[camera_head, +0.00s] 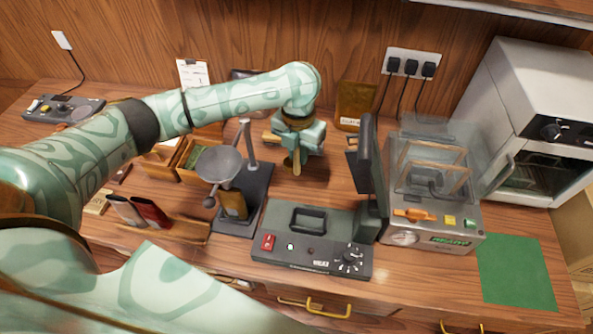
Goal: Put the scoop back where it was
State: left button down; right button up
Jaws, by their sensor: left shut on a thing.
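My left arm reaches in from the left, across the bench. My left gripper (294,163) points down at the back middle of the bench, behind the grey machine, and is shut on a narrow tan wooden piece (297,160), which looks like part of the scoop. The gripper hides most of it, so I cannot tell whether its lower end touches the bench. A wooden box (187,175) with green leaf in it stands left of the gripper. My right gripper is not in view.
A grey funnel (219,164) on a dark stand is left of the gripper. A grey control box (309,238) stands in front. A clear-covered sealing machine (430,205) and a white oven (535,110) stand right. A green mat (515,272) lies bare at the right front.

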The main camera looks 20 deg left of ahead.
pick_arm(q)
notch_tip(320, 180, down, 5)
jog(key=shift+f+b, duration=0.1)
jog(key=shift+b, duration=0.7)
jog(key=shift+f, duration=0.1)
jog(key=shift+f, duration=0.15)
jog(key=c, duration=1.4)
grip_release()
jog(key=shift+o, duration=0.2)
notch_tip(320, 180, up, 12)
jog(key=p, duration=0.4)
jog(key=shift+r, duration=0.2)
